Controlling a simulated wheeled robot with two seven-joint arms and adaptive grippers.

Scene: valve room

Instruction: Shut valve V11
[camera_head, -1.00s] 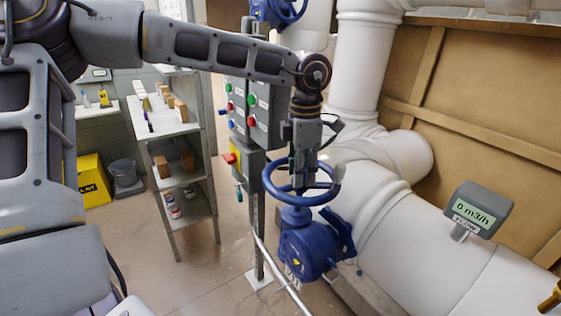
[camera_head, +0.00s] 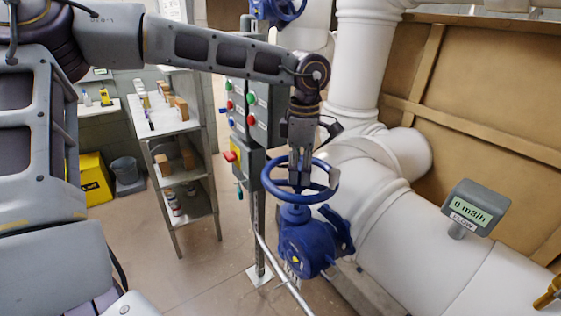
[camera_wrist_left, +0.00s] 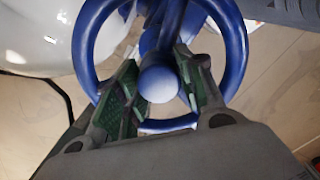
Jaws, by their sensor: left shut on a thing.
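The valve (camera_head: 305,243) is blue, with a round blue handwheel (camera_head: 272,190) on top. A tag (camera_head: 291,268) hangs low on its body, too small to read surely. My left gripper (camera_head: 301,180) comes down from above into the middle of the handwheel. In the left wrist view its green-padded fingers (camera_wrist_left: 162,75) stand on either side of the wheel's round hub, inside the blue rim (camera_wrist_left: 238,50), and are shut on the wheel. The fingertips are partly hidden behind the hub. My right gripper is not in view.
A flow meter (camera_head: 477,207) on the white pipe (camera_head: 425,245) reads 0 m3/h. A post with button boxes (camera_head: 259,115) stands close to the left of the handwheel. A shelf (camera_head: 183,180), a yellow box (camera_head: 96,180) and a grey bin (camera_head: 127,172) are farther left, with open floor between.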

